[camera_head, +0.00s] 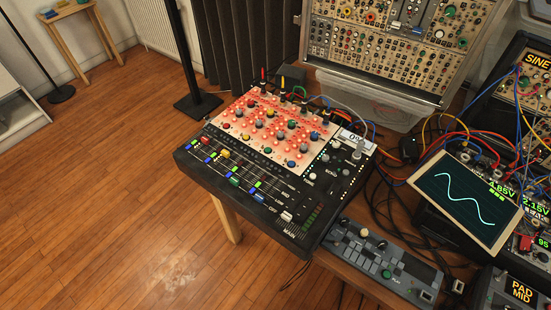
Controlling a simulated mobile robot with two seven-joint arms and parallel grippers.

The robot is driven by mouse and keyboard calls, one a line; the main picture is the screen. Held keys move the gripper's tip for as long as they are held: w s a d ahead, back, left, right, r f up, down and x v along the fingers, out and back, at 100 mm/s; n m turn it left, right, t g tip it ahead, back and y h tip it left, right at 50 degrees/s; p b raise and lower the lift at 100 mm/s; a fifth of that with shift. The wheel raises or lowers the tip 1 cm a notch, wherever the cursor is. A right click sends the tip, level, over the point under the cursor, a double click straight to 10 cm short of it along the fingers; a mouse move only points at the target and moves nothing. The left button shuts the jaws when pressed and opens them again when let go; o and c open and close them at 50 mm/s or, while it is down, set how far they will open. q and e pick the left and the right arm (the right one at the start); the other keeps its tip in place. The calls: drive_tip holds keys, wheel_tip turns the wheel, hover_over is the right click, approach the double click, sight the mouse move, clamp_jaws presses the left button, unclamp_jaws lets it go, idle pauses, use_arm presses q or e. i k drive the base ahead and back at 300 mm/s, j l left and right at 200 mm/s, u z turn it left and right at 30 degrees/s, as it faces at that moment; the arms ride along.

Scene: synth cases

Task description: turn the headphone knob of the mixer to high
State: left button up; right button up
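The mixer (190,155) is a black console on a wooden table in the middle of the head view. Its upper panel is pale red with several rows of coloured knobs, and coloured sliders run along its front. At its right end a small white display (356,138) seems to read 0%. A grey knob (357,154) stands just below that display. Other small knobs sit lower on the right section, one beside a label like "ECHO". I cannot read which knob is marked for headphones, or its pointer. Neither of my grippers is in view.
Cables plug into the mixer's back edge and tangle at its right. A modular synth rack (385,45) stands behind. A grey-blue device (385,262) lies in front right, and a tilted screen with a sine wave (465,203) stands at right. Wooden floor (90,200) is clear at left.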

sight(335, 146)
drive_tip(key=l+z, duration=0.2)
drive_tip(key=z, duration=0.15)
drive_tip(key=k+l+z, duration=0.1)
drive_tip(key=l+z, duration=0.35)
drive_tip(key=z, duration=0.25)
